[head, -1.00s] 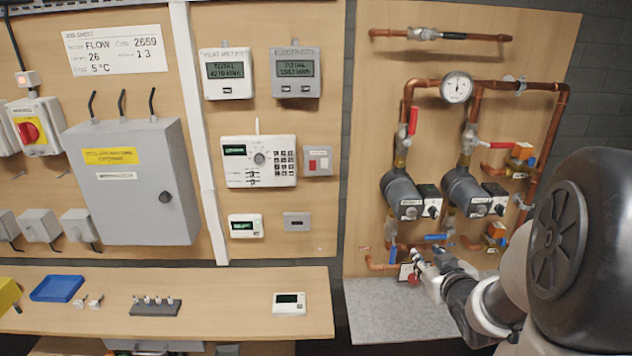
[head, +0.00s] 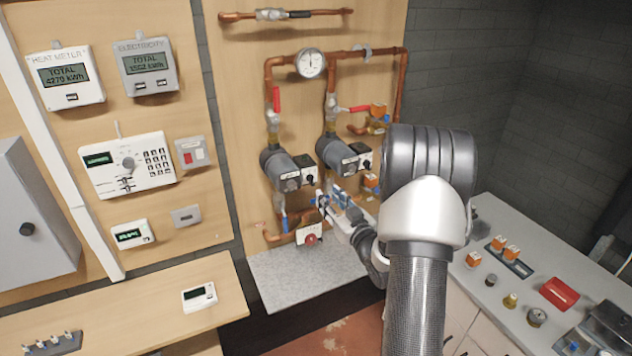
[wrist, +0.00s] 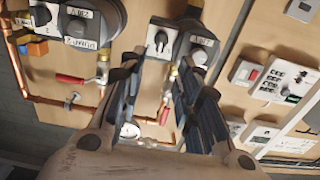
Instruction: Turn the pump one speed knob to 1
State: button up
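Pump one is the left grey pump (head: 277,164) on the pipe board in the head view. Its black speed knob (wrist: 160,42) sits on a white plate at the top middle of the wrist view, with its pointer roughly upright in that picture. My gripper (wrist: 158,70) is open and empty, with its dark fingers to either side and the knob in the gap between them in the picture. The fingers look apart from the knob. In the head view my gripper (head: 325,200) is just below the pumps. The knob's markings are too small to read.
Pump two (head: 335,152) stands right beside pump one. Red-handled valves (head: 276,99) and copper pipes surround the pumps. A red round knob (head: 311,239) is below my gripper. A grey shelf (head: 285,283) lies under the board, and a side counter (head: 500,285) holds several fittings.

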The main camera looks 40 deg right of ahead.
aim_at(314, 180)
jog(key=x, duration=0.9)
jog(key=shift+p, duration=0.35)
jog(key=shift+c, duration=0.3)
grip_shut()
